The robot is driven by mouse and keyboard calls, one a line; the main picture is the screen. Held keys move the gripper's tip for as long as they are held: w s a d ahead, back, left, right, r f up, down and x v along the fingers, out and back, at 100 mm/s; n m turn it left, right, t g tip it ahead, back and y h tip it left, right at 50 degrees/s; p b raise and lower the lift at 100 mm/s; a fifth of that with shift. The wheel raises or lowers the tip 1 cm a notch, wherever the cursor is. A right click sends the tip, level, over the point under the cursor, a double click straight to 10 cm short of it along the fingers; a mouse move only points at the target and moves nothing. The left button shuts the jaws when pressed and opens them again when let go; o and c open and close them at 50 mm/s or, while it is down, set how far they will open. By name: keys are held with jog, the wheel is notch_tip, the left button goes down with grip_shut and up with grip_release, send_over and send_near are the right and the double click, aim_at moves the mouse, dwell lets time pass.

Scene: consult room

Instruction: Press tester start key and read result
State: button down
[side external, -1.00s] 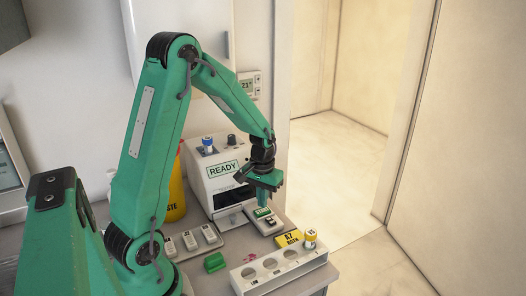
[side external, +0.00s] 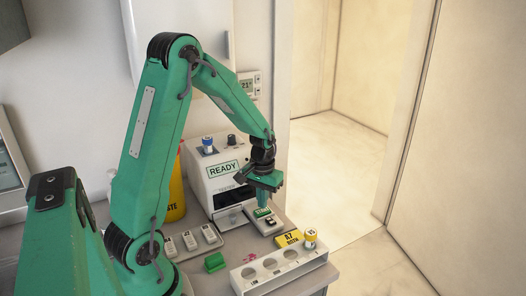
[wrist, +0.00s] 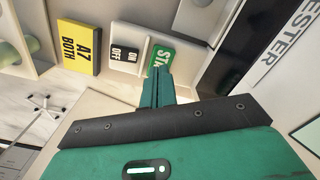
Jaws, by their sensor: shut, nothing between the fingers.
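The tester (side external: 205,181) is a white box at the back of the counter, and its screen (side external: 223,168) reads READY. The green start key (side external: 262,212) sits on a pale panel at its front right. In the wrist view the start key (wrist: 160,57) is partly hidden behind my fingertips, with only "STA" readable. My gripper (side external: 264,205) points down over the key, shut and empty. Its closed fingers (wrist: 160,73) end right at the key's near side in the wrist view. I cannot tell whether they touch it.
A black ON/OFF switch (wrist: 125,54) sits beside the key. A green block (side external: 215,262) and a yellow waste container (side external: 175,195) stand left.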

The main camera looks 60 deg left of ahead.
aim_at(263, 211)
jog(key=shift+f, duration=0.85)
dwell(0.3)
dwell(0.4)
jog(key=shift+r, duration=3.5)
jog(key=shift+d+r, duration=0.1)
jog(key=s+d+r+m+t, duration=0.5)
jog(key=s+d+r+m, duration=0.1)
jog(key=s+d+r, duration=0.7)
jog(key=shift+d+r+t, duration=0.3)
jog(key=shift+d+r, duration=0.3)
jog(key=shift+d, duration=0.4)
